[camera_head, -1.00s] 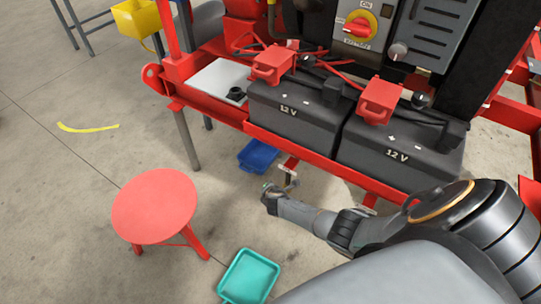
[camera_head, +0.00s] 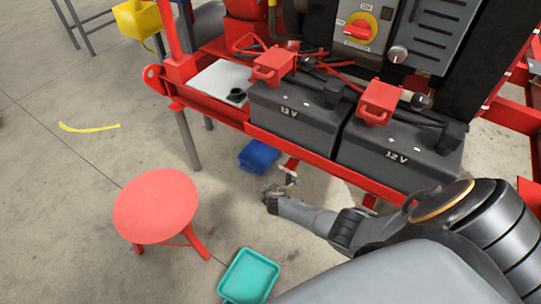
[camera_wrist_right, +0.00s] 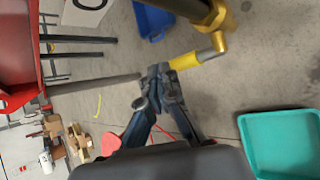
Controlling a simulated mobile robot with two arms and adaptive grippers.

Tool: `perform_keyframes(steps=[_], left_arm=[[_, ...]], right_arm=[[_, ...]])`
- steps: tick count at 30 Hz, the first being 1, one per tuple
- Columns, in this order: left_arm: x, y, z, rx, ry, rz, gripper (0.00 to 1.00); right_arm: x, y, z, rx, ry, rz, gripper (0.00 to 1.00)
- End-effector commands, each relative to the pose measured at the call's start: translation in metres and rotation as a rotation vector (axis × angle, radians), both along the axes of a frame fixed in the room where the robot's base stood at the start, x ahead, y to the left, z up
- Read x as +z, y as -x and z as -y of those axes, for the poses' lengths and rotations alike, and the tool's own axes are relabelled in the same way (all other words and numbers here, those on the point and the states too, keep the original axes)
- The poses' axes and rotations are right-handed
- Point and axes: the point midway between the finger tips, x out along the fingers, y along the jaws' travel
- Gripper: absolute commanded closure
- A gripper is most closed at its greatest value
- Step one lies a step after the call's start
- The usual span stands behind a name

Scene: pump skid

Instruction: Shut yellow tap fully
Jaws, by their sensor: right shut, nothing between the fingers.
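The yellow tap shows in the right wrist view as a yellow lever sleeve (camera_wrist_right: 185,62) on a bare metal bend, with a brass-coloured body above it at the top edge. My right gripper (camera_wrist_right: 160,72) is shut and empty, its fingertips right beside the free end of the yellow sleeve. I cannot tell whether they touch it. In the head view my right gripper (camera_head: 269,191) is low under the front rail of the skid, just below and left of a small metal part hanging there. The tap's yellow sleeve is not clear in that view. My left gripper is not in view.
Two black batteries (camera_head: 295,122) sit on the red skid frame (camera_head: 222,113) above the gripper. A blue bin (camera_head: 258,156) is on the floor behind it. A red stool (camera_head: 155,205) stands to the left, and a teal tray (camera_head: 248,276) lies in front. Floor between them is clear.

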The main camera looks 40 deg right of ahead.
Motion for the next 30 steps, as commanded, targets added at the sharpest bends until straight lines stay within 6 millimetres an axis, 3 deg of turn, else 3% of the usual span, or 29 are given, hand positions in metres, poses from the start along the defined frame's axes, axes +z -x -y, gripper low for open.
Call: perform_keyframes(steps=[13, 30], left_arm=[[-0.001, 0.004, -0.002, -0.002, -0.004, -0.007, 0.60], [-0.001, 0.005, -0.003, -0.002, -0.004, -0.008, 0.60]], right_arm=[[0.020, 0.022, -0.010, 0.002, -0.002, 0.000, 1.00], [0.070, 0.070, -0.034, 0.001, 0.000, -0.001, 1.00]])
